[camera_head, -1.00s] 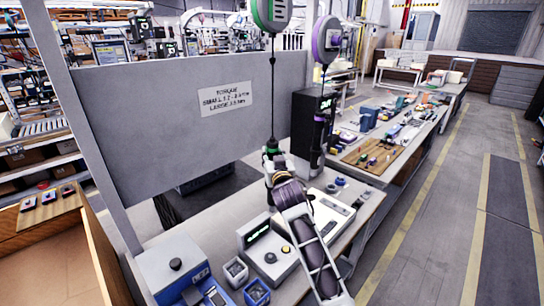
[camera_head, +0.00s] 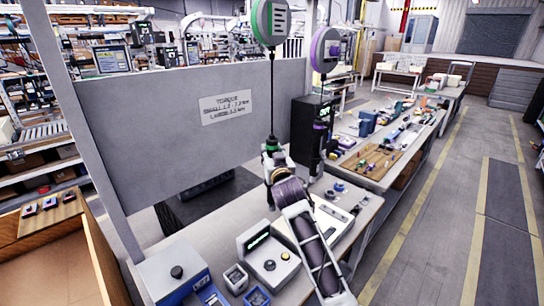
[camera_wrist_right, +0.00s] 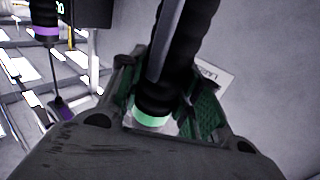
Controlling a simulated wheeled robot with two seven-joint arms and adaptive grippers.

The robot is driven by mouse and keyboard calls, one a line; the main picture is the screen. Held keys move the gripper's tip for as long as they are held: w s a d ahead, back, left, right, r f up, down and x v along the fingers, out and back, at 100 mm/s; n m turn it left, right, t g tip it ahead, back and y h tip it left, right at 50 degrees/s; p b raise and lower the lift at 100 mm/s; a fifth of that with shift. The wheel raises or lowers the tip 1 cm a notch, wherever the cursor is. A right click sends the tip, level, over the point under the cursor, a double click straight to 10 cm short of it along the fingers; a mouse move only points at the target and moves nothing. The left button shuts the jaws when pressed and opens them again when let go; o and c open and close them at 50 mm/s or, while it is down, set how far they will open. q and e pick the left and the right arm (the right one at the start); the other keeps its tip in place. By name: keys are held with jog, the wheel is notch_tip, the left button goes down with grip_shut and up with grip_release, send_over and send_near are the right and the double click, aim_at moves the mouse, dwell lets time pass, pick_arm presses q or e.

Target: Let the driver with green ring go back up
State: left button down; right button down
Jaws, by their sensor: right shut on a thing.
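The driver with the green ring (camera_head: 271,149) hangs upright on a cable from the green-rimmed balancer (camera_head: 270,22). My right gripper (camera_head: 272,160) is shut on this driver just below its green ring. In the right wrist view the pale green ring (camera_wrist_right: 150,119) shows between the green-padded fingers of my right gripper (camera_wrist_right: 165,110). My left gripper is not in view.
A driver with a purple ring (camera_head: 319,127) hangs close by on the right under a purple balancer (camera_head: 326,50). A grey panel (camera_head: 150,140) with a torque label stands behind. A grey device with a display (camera_head: 255,242) sits on the bench below.

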jog(key=shift+r, duration=0.1)
dwell(0.3)
jog(key=c, duration=0.9)
grip_release()
jog(key=o, duration=0.9)
